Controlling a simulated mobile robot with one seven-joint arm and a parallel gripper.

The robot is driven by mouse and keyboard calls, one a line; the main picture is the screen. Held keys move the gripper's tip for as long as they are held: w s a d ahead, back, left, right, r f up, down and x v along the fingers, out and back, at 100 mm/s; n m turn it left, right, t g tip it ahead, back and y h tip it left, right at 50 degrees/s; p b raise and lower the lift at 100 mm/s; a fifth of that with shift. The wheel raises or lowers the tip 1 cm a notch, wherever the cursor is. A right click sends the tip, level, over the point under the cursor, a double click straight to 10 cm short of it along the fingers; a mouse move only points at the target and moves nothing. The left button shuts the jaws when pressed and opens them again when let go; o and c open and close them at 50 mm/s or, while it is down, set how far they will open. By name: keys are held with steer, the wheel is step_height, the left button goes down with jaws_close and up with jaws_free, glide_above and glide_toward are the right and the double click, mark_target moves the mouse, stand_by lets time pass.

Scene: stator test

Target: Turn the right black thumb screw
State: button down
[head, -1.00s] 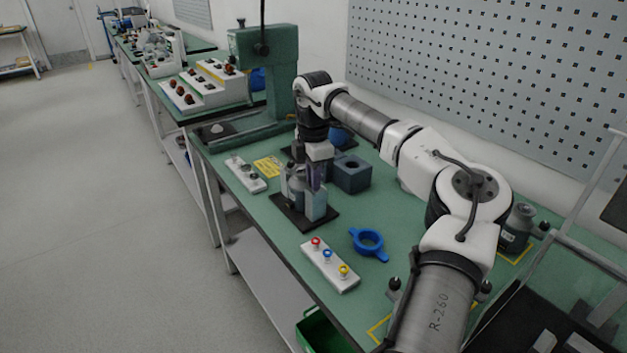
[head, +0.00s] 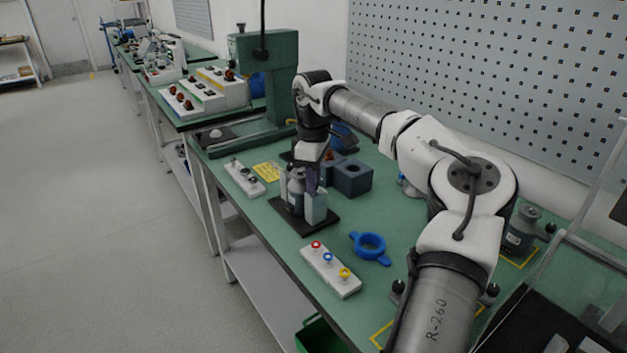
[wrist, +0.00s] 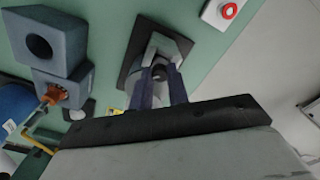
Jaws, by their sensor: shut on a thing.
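My gripper (head: 312,181) points down over a grey fixture (head: 317,209) on a black base plate (head: 287,208). In the wrist view its two dark purple fingers (wrist: 159,88) close around a small dark rounded piece (wrist: 160,72) at the fixture's top. That piece appears to be a black thumb screw; the fingers hide much of it, and I cannot confirm that it is the right one. A grey cylindrical part (head: 296,190) stands on the same plate, left of the fingers in the head view.
A blue-grey block with a hole (head: 353,178) stands close behind. A blue ring with handles (head: 370,246) and a white panel with red, blue and yellow buttons (head: 331,271) lie in front. A green press (head: 281,85) stands at the back.

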stand_by(0.5)
steer(key=c, duration=1.3)
jaws_free()
step_height(320, 180, up, 14)
steer(key=shift+f, duration=0.1)
